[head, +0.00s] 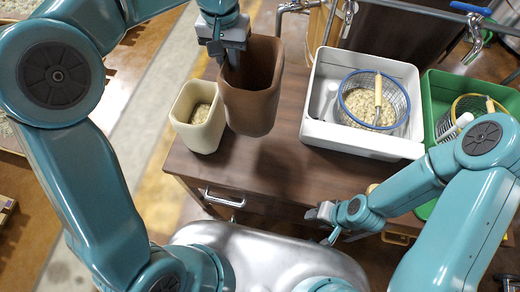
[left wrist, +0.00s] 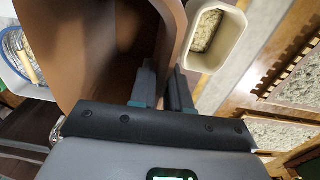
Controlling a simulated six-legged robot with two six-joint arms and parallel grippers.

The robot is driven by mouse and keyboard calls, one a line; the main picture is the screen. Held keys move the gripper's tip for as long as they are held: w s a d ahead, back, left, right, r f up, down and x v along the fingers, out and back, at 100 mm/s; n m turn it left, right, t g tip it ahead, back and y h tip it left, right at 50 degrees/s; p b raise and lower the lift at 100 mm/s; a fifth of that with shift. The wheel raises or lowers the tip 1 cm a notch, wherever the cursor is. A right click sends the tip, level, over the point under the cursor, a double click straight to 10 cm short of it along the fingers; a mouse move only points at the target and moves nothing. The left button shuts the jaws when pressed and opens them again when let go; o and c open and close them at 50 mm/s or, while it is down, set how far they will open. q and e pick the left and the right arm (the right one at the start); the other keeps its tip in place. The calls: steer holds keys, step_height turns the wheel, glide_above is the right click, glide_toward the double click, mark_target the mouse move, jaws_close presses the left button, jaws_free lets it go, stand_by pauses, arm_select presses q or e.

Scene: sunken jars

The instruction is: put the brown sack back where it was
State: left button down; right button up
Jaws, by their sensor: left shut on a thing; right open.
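The brown sack (head: 252,100) looks like a stiff, open-topped brown vessel. My left gripper (head: 233,62) is shut on its rim wall on the left side and holds it over the wooden table. In the left wrist view, the brown sack (left wrist: 85,45) fills the upper left, with the fingers (left wrist: 163,85) on either side of its wall. I cannot tell for sure whether its base touches the table. My right gripper (head: 326,222) is open and empty at the table's front edge.
A cream bin (head: 190,140) with grain stands just left of the sack. A white tray (head: 345,138) with grain and a blue-rimmed sieve (head: 399,100) is to the right. A green crate (head: 440,82) is further right. Bare wood (head: 265,165) lies in front of the sack.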

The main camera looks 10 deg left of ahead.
arm_select(q)
step_height(320, 180, down, 21)
steer(key=d+b, duration=0.2)
steer(key=b, duration=0.4)
steer(key=shift+w, duration=0.4)
arm_select(e)
step_height(320, 180, down, 8)
steer(key=shift+r, duration=0.15)
arm_select(q)
steer(key=shift+f, duration=0.15)
arm_select(e)
steer(key=shift+s+d, duration=0.1)
steer(key=shift+s, duration=0.05)
arm_select(q)
steer(key=c, duration=1.5)
jaws_free()
steer(key=shift+f+b, duration=0.1)
steer(key=shift+b, duration=0.2)
steer(key=o, duration=0.4)
